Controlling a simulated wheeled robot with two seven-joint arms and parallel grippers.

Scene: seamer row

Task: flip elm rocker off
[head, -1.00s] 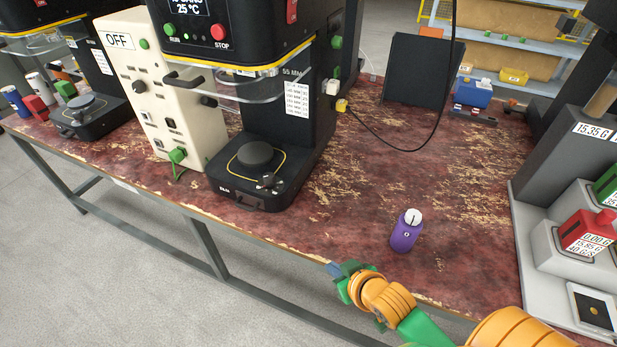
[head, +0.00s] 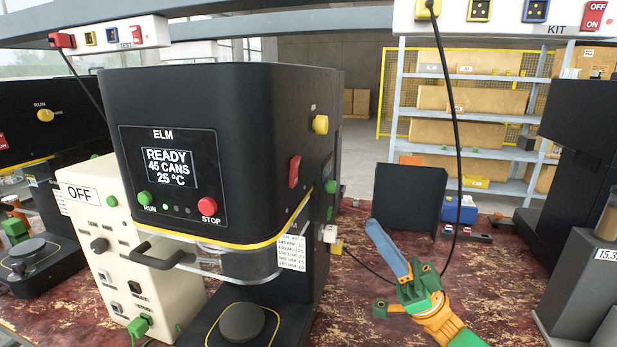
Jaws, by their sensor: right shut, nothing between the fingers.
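The black machine labelled ELM (head: 240,110) stands left of centre. Its display reads READY, 45 CANS, 25 °C. A red rocker (head: 294,171) sits on the machine's right side, below a yellow knob (head: 320,125). I cannot read the rocker's position. My right gripper (head: 373,226) is shut and empty, to the right of the machine and below the rocker's height in the picture. Its blue-grey fingers point up and to the left, clear of the rocker in the picture. My left gripper is not in view.
A cream box marked OFF (head: 90,235) stands left of the machine. A clear guard with a black handle (head: 158,252) juts from its front. A black cable (head: 458,130) hangs on the right from a KIT strip (head: 500,14). A dark panel (head: 407,198) stands behind my gripper.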

